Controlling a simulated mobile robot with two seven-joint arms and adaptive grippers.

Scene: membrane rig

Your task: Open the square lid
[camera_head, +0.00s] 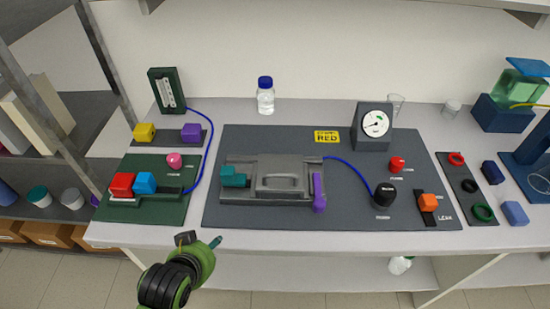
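The square lid (270,171) is a grey plate with a raised bar handle (281,183). It lies flat on the grey rig in the middle of the dark panel (340,212) and looks shut. A teal clamp piece (233,178) sits at its left edge and a purple lever (319,194) at its right edge. My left arm, green and black, comes in at the bottom left. Its end (200,240) is in front of the table edge, below and left of the lid, touching nothing. Its finger opening is not clear. My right gripper is out of view.
A green panel with red (121,184) and blue (145,182) blocks stands left. A gauge box (374,126), black knob (384,194) and orange block (428,202) stand right. A blue cable (352,168) runs from the rig to the knob. A blue-capped bottle (265,96) stands behind.

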